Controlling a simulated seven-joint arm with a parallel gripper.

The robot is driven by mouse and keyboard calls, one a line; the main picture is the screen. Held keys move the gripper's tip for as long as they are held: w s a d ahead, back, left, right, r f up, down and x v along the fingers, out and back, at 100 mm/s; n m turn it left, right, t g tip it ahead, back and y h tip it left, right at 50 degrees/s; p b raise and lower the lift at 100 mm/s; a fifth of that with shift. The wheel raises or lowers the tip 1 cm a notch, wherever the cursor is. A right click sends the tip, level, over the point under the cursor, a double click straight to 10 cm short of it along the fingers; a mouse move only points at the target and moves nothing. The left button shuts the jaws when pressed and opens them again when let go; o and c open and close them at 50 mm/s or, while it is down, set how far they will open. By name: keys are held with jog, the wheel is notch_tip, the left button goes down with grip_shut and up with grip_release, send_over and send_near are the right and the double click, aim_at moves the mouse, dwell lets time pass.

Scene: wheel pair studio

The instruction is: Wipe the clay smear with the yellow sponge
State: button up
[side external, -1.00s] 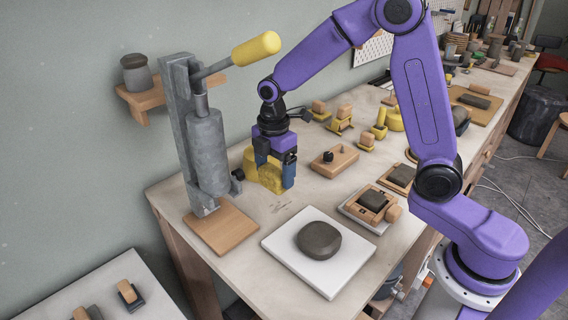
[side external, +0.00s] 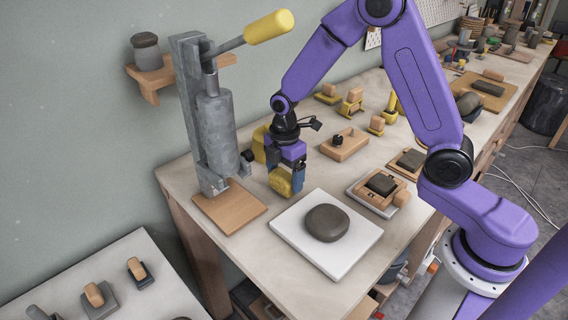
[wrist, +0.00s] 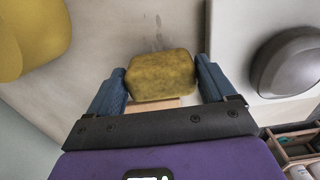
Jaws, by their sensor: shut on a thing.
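My gripper (side external: 284,176) is shut on the yellow sponge (side external: 280,183), low over the worktable. In the wrist view the sponge (wrist: 160,74) sits between the two blue fingers of my gripper (wrist: 160,88). The clay smear (wrist: 155,40) shows there as faint grey streaks on the table, just beyond the sponge's upper edge; part of it may be under the sponge. In the side view the smear is hidden behind the sponge and gripper. I cannot tell whether the sponge touches the table.
A white slab (side external: 352,243) with a dark clay lump (side external: 327,223) lies close on the right. The grey press (side external: 213,125) with its wooden base (side external: 229,207) stands left. Another yellow object (side external: 260,144) is behind my gripper. Wooden tools (side external: 345,144) stand further back.

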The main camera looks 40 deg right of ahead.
jog(key=shift+d+r, duration=0.1)
jog(key=shift+d, duration=2.8)
jog(key=shift+a, duration=1.55)
jog(key=shift+f, duration=0.55)
jog(key=shift+s+a+f, duration=0.1)
jog(key=shift+a+f, duration=0.05)
jog(key=shift+a, duration=1.4)
jog(key=shift+d+r, duration=0.15)
jog(key=shift+r, duration=0.05)
